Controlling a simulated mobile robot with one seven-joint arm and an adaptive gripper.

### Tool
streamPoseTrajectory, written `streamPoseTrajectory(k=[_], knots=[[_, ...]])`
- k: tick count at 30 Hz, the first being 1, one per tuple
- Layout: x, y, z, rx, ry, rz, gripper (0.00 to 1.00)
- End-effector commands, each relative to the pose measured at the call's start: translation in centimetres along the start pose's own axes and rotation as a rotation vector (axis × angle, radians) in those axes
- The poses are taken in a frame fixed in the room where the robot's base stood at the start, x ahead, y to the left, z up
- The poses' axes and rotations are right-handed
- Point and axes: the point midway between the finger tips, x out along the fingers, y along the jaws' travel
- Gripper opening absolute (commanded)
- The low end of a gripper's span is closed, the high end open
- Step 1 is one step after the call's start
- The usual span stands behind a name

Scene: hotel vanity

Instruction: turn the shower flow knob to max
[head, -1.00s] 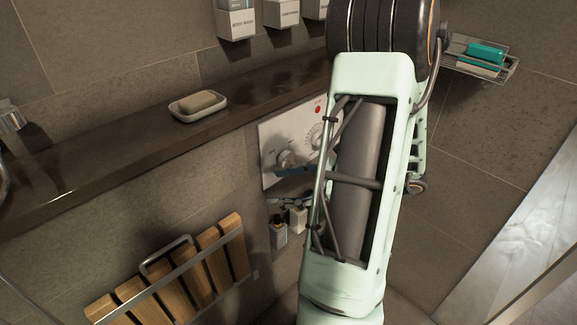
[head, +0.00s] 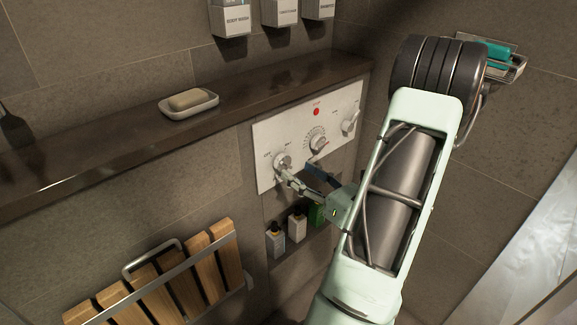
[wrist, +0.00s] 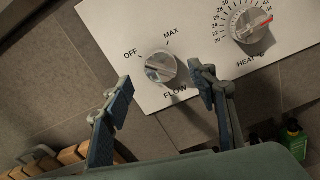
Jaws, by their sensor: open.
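The flow knob (wrist: 160,67) is a silver dial on a white wall panel, with OFF and MAX printed above it and FLOW below in the wrist view. In the head view the flow knob (head: 282,161) is the leftmost dial on the panel (head: 265,133). My gripper (wrist: 158,85) is open and empty, its two fingers spread to either side of the flow knob in the picture. In the head view my gripper (head: 295,174) is close in front of the panel, just below the knob. I cannot tell whether a finger touches it.
The heat knob (wrist: 246,25) sits to the right of the flow knob, and a third knob (head: 350,124) is further right. Bottles (head: 297,226) stand in a niche below. A dark ledge (head: 110,147) with a soap dish (head: 189,107) runs above; a wooden slatted seat (head: 170,280) is lower left.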

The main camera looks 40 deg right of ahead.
Motion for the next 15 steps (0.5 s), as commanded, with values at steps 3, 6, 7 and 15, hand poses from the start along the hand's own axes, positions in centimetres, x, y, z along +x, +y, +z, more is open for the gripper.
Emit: streamPoseTrajectory(k=[3, 6, 7, 15], knots=[[2.3, 0.1, 0.0, -0.002, 0.0, 0.004, 0.53], [3.6, 0.0, 0.0, -0.002, 0.0, 0.003, 0.53], [3.9, 0.1, 0.0, -0.002, 0.001, 0.003, 0.53], [5.1, 0.0, 0.0, -0.002, 0.0, 0.001, 0.53]])
